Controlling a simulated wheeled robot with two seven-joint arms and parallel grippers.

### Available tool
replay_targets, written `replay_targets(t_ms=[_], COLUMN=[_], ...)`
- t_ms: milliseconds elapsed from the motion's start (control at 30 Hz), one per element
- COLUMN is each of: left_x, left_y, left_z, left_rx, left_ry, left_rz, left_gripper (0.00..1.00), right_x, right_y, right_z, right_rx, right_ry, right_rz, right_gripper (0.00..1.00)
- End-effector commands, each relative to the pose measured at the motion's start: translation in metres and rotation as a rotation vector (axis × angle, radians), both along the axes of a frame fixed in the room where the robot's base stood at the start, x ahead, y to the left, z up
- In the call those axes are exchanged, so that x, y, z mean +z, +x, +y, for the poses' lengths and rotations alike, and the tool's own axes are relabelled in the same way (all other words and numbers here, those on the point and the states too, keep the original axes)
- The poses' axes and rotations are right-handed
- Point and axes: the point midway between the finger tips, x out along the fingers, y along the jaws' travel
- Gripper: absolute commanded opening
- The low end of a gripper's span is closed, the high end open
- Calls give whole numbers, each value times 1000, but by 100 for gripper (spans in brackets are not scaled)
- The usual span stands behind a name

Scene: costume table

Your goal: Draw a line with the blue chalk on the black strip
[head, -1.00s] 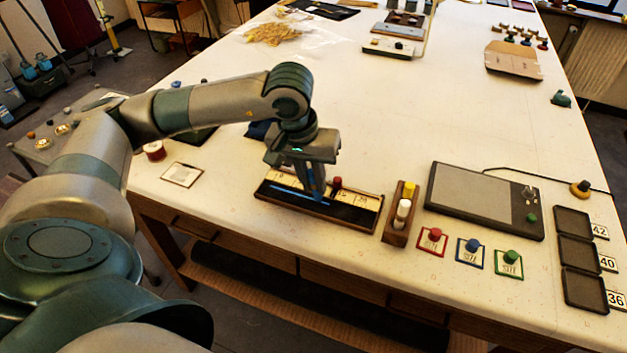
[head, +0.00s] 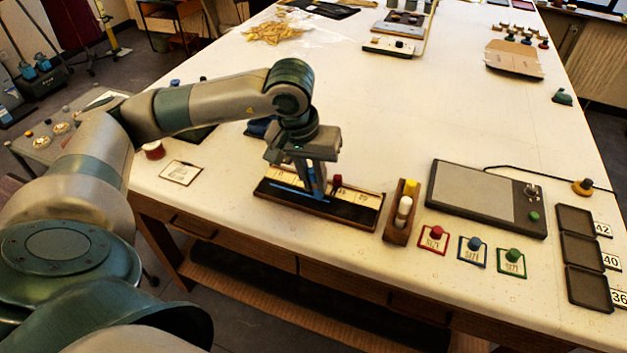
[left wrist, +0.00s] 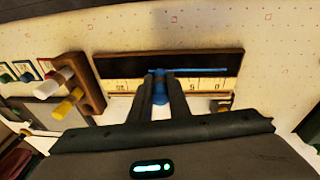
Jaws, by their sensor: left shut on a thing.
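The black strip (head: 352,213) lies along the front of a wooden board with a pale numbered scale (head: 357,195) behind it. My left gripper (head: 314,190) is over the board, shut on the upright blue chalk (left wrist: 159,92). The chalk's lower end is at the strip; the fingers partly hide it, and I cannot tell whether it touches. A blue line (head: 287,188) runs along the strip from near its left end to the chalk. In the left wrist view the black strip (left wrist: 125,67) carries the blue line (left wrist: 205,70) rightward from the chalk. My right gripper is not in view.
A red knob (head: 337,181) stands on the scale, close right of the fingers. A wooden holder (head: 398,225) with white and yellow pieces is right of the board. A dark tablet (head: 485,198) and red, blue and green knobbed cards lie farther right. The table's front edge is close.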

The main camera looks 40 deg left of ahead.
Motion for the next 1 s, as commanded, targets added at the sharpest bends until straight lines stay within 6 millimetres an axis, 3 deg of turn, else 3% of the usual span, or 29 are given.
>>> replay_targets(t_ms=[567, 1000], left_x=[-2, 19], left_y=[0, 0], left_z=[0, -1], left_rx=[0, 0], left_ry=[0, -1], left_rz=[0, -1], left_gripper=[0, 0], right_x=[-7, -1], right_y=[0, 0], right_z=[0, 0], right_rx=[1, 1], right_ry=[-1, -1], right_rz=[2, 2], right_gripper=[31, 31])
